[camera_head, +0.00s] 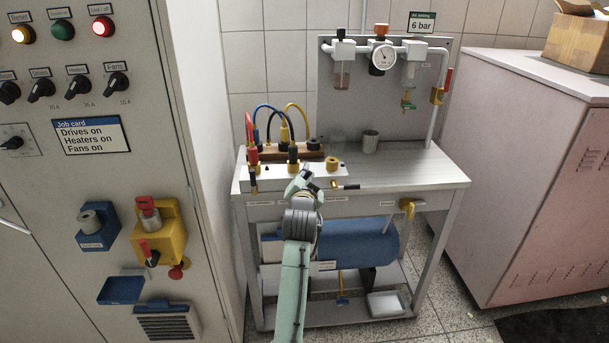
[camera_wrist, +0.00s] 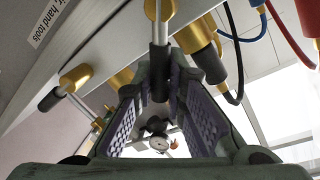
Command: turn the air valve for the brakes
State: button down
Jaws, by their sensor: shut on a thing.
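My gripper (camera_head: 306,181) is at the front of the bench top, among the small valves there. In the wrist view its two jaws (camera_wrist: 161,82) stand either side of a black-tipped valve lever (camera_wrist: 158,66) and are shut on it. In the head view my gripper hides most of this lever. To its right in the head view is another black-tipped lever (camera_head: 346,186), and this one also shows at left in the wrist view (camera_wrist: 53,97) with its brass valve body (camera_wrist: 79,77). The labels on the bench edge are too small to read for the brakes.
Coloured hoses (camera_head: 268,108) and black-and-yellow couplings (camera_head: 293,155) stand close behind my gripper. A cup (camera_head: 370,141) and gauge (camera_head: 383,57) are farther back. A grey cabinet (camera_head: 90,185) stands left. The bench top's right side is clear.

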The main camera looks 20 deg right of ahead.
jog(key=shift+d+f, duration=0.1)
dwell(0.4)
jog(key=c, duration=1.6)
grip_release()
jog(key=shift+s, duration=0.1)
jog(key=v, duration=1.2)
jog(key=shift+c, duration=0.2)
